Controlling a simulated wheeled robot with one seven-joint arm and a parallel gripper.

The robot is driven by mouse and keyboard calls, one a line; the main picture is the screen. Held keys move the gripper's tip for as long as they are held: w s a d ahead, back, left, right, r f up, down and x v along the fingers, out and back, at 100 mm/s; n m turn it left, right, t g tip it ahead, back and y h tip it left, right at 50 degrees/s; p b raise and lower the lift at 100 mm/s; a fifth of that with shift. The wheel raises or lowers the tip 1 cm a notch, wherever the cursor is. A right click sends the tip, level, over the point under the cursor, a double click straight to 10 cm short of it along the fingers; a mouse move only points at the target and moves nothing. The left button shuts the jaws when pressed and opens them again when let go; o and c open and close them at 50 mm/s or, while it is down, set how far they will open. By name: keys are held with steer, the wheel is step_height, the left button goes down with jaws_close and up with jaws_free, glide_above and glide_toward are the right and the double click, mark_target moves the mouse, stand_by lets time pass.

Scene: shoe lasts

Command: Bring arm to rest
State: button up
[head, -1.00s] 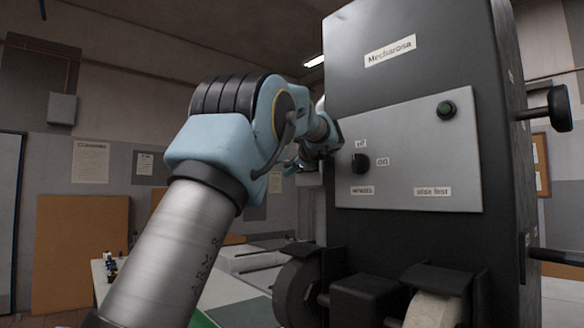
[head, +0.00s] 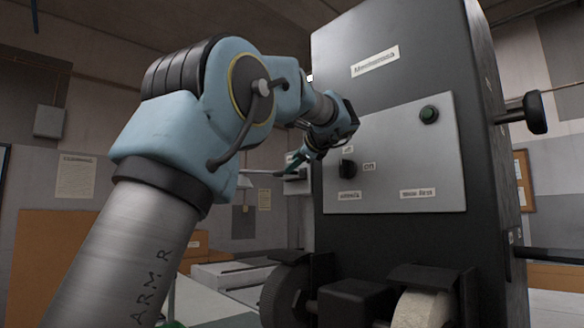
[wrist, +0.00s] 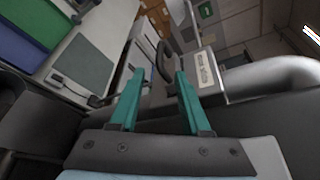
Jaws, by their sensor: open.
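My blue arm rises from the lower left in the head view and bends toward the dark machine. The panel carries a black knob (head: 347,169) beside an "on" label and a dark green button (head: 429,114). Whether the fingers touch the machine cannot be told.
The tall black machine (head: 405,45) fills the right side, with a pale grinding wheel (head: 425,308) low at its front and a lever (head: 535,112) sticking out right. A white worktable (wrist: 105,35) with blue and green bins (wrist: 22,40) lies upper left in the wrist view.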

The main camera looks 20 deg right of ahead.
stand_by(0.4)
steer(key=a+f+n+g, duration=0.2)
steer(key=a+f, duration=0.3)
steer(key=f, duration=0.5)
steer(key=a+f+n+g, duration=0.3)
steer(key=a+f, duration=0.3)
steer(key=f, duration=0.3)
steer(key=a+f+n+g, duration=0.2)
steer(key=a+f, duration=0.3)
steer(key=f, duration=0.5)
steer(key=s+a+f+n+g, duration=0.2)
steer(key=s+a+f+n, duration=0.3)
steer(key=s+f, duration=0.2)
steer(key=s+a+f+n+g+h, duration=0.1)
steer(key=s+a+f+n+g, duration=0.1)
steer(key=s+a+f+n, duration=0.3)
steer(key=s+a+f+n+g+h, duration=0.1)
steer(key=s+a+f+n, duration=0.4)
steer(key=s+f, duration=0.5)
steer(key=shift+s+f+g, duration=0.4)
steer(key=shift+s+g, duration=0.4)
steer(key=shift+s, duration=0.3)
steer(key=shift+a, duration=0.1)
